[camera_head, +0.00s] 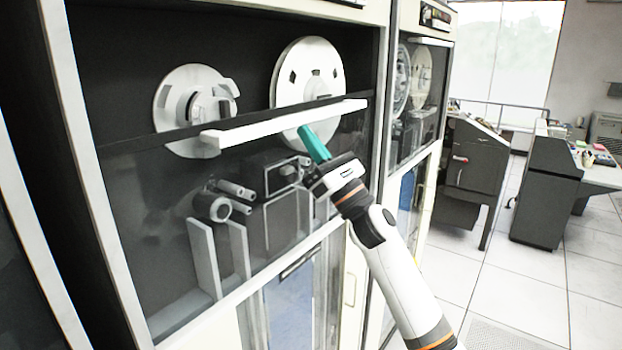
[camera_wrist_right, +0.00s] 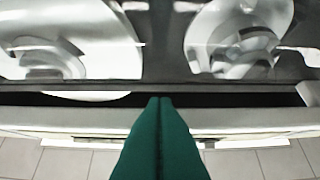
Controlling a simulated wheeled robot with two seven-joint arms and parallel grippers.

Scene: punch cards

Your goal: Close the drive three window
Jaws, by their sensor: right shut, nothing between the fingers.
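The window (camera_head: 160,225) of the near tape drive is a dark, see-through pane with a white handle bar (camera_head: 285,123) along its upper edge. The pane covers the lower part of the bay, and the bay above the bar is uncovered. No drive number is legible. My right gripper (camera_head: 313,142) is shut and empty, its teal fingers pointing up just below the bar's right half. I cannot tell whether they touch it. In the right wrist view the shut fingers (camera_wrist_right: 160,110) point toward the drive front. My left gripper is not in view.
Two tape reels, a left one (camera_head: 190,110) and a right one (camera_head: 306,75), sit inside the bay. A second drive (camera_head: 420,95) with a similar white bar stands to the right. Grey desks (camera_head: 548,190) stand farther right, with free tiled floor (camera_head: 520,300) before them.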

